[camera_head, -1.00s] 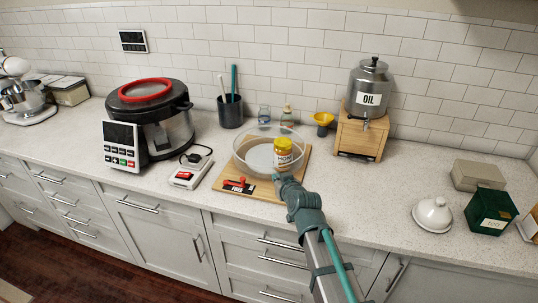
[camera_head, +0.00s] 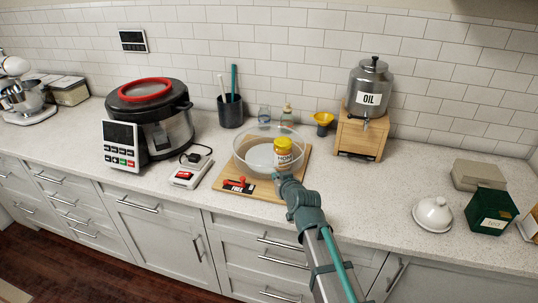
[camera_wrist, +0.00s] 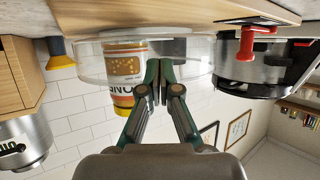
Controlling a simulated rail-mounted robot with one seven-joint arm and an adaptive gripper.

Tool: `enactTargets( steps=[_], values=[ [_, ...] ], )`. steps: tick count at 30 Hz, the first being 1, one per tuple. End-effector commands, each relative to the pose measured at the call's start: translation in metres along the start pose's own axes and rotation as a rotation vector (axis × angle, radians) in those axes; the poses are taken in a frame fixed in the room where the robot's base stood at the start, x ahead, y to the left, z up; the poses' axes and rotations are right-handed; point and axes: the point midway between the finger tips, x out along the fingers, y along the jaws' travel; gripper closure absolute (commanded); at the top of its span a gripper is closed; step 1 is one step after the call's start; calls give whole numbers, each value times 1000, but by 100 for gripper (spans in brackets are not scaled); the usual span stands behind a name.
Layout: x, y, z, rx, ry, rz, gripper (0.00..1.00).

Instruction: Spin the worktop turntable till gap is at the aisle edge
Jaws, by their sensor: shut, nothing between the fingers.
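The turntable (camera_head: 247,160) is a clear round tray with a raised see-through wall, on a wooden board (camera_head: 222,188) near the front of the worktop. It also shows upside down in the wrist view (camera_wrist: 90,62). A jar with a yellow lid (camera_head: 283,142) stands inside it at the right. The jar's orange and white label (camera_wrist: 122,66) shows in the wrist view. My gripper (camera_wrist: 156,72) is shut and empty, its fingertips close to the turntable's front wall, right beside the jar in that view. Whether they touch the wall, and where the gap lies, I cannot tell.
A red lever (camera_head: 236,182) with a "FREE" label is at the board's front left. A white device (camera_head: 188,174) and a large cooker (camera_head: 165,130) stand left. An oil dispenser (camera_head: 369,90) on a wooden stand is behind right.

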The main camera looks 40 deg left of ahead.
Motion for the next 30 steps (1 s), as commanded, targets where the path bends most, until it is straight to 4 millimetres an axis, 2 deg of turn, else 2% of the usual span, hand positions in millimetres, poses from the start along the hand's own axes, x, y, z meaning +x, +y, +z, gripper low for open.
enactTargets(
  steps=[22, 30],
  values=[
    [16, 4, -7, 0, 0, 0, 100],
    [15, 8, -5, 1, 1, 1, 100]
  ],
)
